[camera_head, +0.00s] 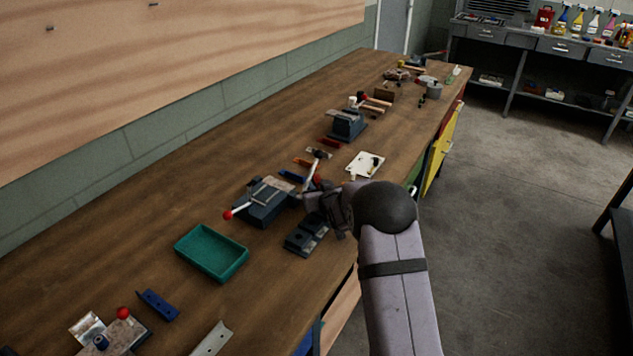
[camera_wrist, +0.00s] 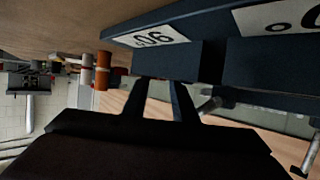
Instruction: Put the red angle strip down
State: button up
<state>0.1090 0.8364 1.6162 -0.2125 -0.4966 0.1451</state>
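A dark red strip (camera_head: 330,143) lies on the wooden bench, beyond the lever tool in the head view; I cannot tell if it is angled. My gripper (camera_wrist: 160,84) shows in the wrist view as two black fingers with a gap between them, through which the bench side shows. No red strip is seen between the fingers. Their tips are close to a dark blue block (camera_wrist: 165,55) with a white number label; whether they touch it is unclear. In the head view my wrist hides the fingers, beside the blue lever tool (camera_head: 262,207).
A green tray (camera_head: 243,262), a blue strip (camera_head: 158,305) and a dark slotted block (camera_head: 301,241) are nearby on the bench. An orange strip (camera_head: 303,161) and a white plate (camera_head: 365,164) lie farther back. Bench left of the tools is clear.

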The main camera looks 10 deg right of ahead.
jog(key=shift+w+f, duration=0.3)
jog(key=shift+w, duration=0.35)
grip_shut()
jog(key=shift+s+r, duration=0.15)
jog(key=shift+s, duration=0.05)
jog(key=shift+s+r, duration=0.55)
jog(key=shift+r, duration=0.05)
jog(key=r+b+v, duration=0.1)
jog(key=b+v, duration=0.1)
jog(key=v, duration=1.2)
jog(key=shift+w+r, duration=0.2)
notch_tip(320, 180, up, 9)
jog(key=p, duration=0.8)
jog(key=shift+f, duration=0.15)
